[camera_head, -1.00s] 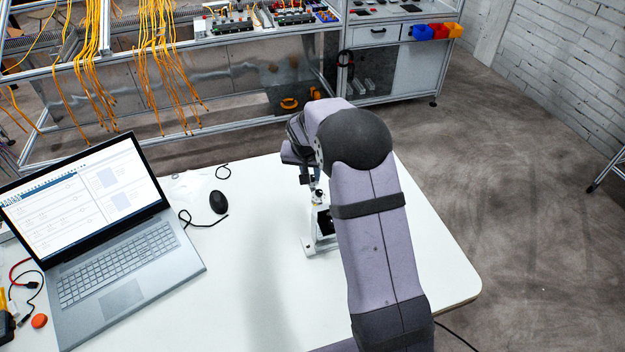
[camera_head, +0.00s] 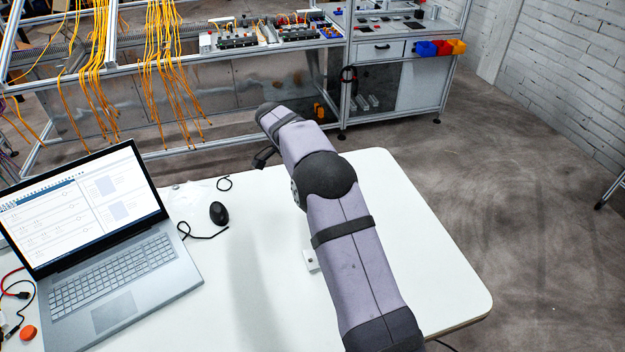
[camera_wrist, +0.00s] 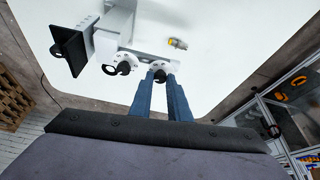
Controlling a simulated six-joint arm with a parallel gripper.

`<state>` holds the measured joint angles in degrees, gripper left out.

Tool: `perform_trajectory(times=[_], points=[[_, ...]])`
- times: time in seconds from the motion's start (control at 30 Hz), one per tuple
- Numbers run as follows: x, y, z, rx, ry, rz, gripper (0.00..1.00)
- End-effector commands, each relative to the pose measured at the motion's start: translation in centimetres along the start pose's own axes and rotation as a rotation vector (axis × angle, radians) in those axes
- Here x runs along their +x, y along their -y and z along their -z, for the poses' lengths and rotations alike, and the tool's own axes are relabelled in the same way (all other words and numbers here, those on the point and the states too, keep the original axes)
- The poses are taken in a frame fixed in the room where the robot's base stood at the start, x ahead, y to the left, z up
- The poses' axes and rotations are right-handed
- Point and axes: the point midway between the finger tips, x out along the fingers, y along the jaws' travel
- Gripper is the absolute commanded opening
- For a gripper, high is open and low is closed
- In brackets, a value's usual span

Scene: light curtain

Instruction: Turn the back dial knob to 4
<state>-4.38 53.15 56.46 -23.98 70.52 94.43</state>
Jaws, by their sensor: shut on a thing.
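In the wrist view a white device (camera_wrist: 112,32) carries two white dials with black knobs. One dial knob (camera_wrist: 108,69) stands free at the left. The other dial knob (camera_wrist: 160,76) is at the tips of my gripper (camera_wrist: 160,84). The two blue fingers are close together and shut on this right-hand knob. The number it points to is too small to read. In the head view my arm hides most of the device; only a corner of its white base (camera_head: 311,260) shows. The fingertips are hidden there.
A black square plate (camera_wrist: 69,46) sticks out from the device's left side in the wrist view. A laptop (camera_head: 110,250) and a mouse (camera_head: 218,212) are on the white table (camera_head: 250,290) to the left. A bench with hanging orange cables (camera_head: 165,80) stands behind.

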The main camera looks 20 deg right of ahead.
Motion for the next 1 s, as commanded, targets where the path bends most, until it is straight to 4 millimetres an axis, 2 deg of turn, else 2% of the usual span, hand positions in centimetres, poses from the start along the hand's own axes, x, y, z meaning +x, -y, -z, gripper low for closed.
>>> perform_trajectory(times=[0.4,1.0], points=[[-0.11,0.28,0.01,0.228,0.003,-0.096,0.00],[0.08,0.31,-0.04,0.277,0.003,-0.117,0.00]])
